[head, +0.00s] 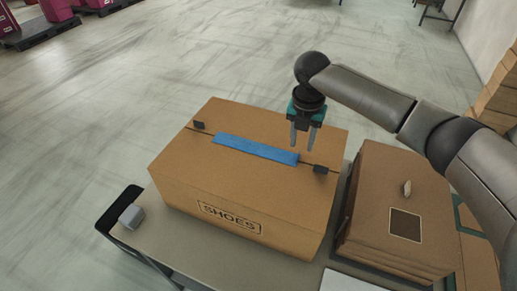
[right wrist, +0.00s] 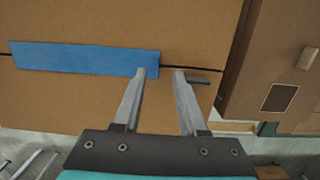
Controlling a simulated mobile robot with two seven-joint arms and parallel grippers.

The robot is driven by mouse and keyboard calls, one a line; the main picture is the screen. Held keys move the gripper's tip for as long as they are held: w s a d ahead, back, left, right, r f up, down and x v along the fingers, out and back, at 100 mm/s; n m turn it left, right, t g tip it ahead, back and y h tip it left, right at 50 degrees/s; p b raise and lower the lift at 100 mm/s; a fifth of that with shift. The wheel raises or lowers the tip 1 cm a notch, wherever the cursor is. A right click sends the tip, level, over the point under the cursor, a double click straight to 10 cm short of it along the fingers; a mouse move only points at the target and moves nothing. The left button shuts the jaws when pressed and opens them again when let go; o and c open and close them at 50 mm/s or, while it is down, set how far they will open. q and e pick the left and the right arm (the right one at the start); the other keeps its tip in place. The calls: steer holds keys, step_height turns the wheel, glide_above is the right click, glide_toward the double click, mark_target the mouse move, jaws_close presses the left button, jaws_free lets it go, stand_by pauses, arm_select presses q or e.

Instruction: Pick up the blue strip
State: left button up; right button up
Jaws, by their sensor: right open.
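The blue strip (head: 256,149) lies flat along the seam on top of a closed cardboard box (head: 262,120) marked SHOES. In the right wrist view the strip (right wrist: 84,58) runs across the upper left, over the dark seam. My right gripper (head: 303,147) is open and empty above the box, by the strip's right end. Whether the fingers touch the box cannot be told. My left gripper is not in view.
A small black clip (head: 320,169) sits right of the strip and another (head: 199,125) left of it. A stack of brown cardboard pieces (head: 400,210) stands right of the box. A grey block (head: 131,216) rests at the table's left corner.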

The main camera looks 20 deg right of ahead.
mark_target(299, 154)
steer(key=f, duration=0.4)
steer(key=shift+a+f+b, duration=0.2)
steer(key=shift+f+b, duration=0.05)
steer(key=shift+b, duration=0.05)
steer(key=shift+c, duration=0.3)
jaws_close()
